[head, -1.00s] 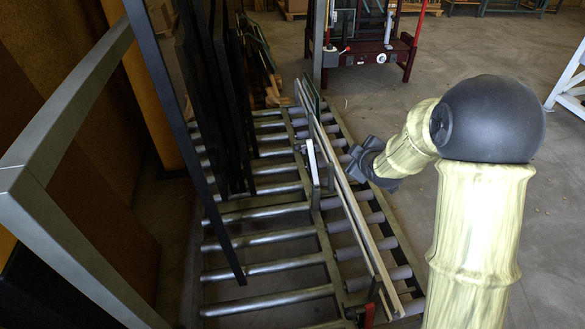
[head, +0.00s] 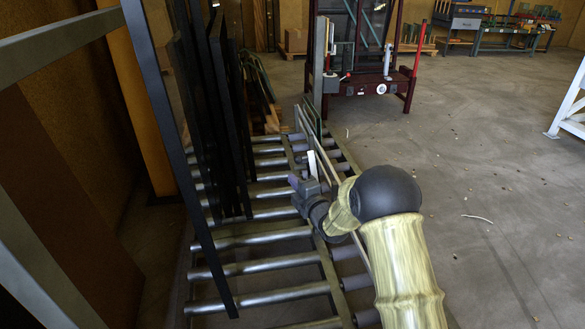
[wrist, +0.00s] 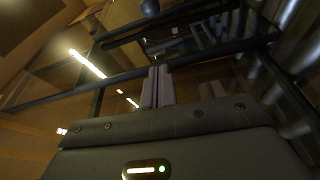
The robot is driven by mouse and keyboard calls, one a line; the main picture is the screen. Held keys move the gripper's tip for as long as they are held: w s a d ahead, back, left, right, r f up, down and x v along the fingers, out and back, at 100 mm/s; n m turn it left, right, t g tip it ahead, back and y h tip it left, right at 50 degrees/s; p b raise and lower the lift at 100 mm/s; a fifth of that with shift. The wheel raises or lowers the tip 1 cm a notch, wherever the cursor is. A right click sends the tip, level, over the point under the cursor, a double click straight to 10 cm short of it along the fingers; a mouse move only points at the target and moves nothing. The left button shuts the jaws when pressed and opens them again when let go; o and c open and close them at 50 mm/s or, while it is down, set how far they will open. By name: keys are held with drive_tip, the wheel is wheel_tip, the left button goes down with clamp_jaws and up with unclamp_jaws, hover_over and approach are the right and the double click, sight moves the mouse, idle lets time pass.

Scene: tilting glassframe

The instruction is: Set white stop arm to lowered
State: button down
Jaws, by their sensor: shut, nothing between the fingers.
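A slim white arm (head: 312,164) stands up on the roller frame beside the long rails, in the middle of the head view. It looks nearly upright, and its lower end is hidden behind my gripper. My gripper (head: 293,181) is just left of and below it in the head view, over the rollers, with its fingers pointing up and left. I cannot tell whether it touches the arm. In the wrist view my fingers (wrist: 157,86) are together with nothing between them. The white arm cannot be made out in the wrist view.
Dark upright frames (head: 228,110) stand on the left part of the roller bed (head: 265,275). Long rails (head: 318,150) run beside my forearm. A dark red stand (head: 362,88) is at the back. The floor (head: 490,180) on the right is mostly open.

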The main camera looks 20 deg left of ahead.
drive_tip(key=b+x, duration=0.5)
drive_tip(key=x, duration=0.5)
drive_tip(key=d, duration=0.1)
drive_tip(key=w+d+b, duration=0.1)
drive_tip(key=d+b, duration=0.1)
drive_tip(key=shift+w+d, duration=0.35)
drive_tip(key=shift+d, duration=0.05)
drive_tip(key=shift+d, duration=0.1)
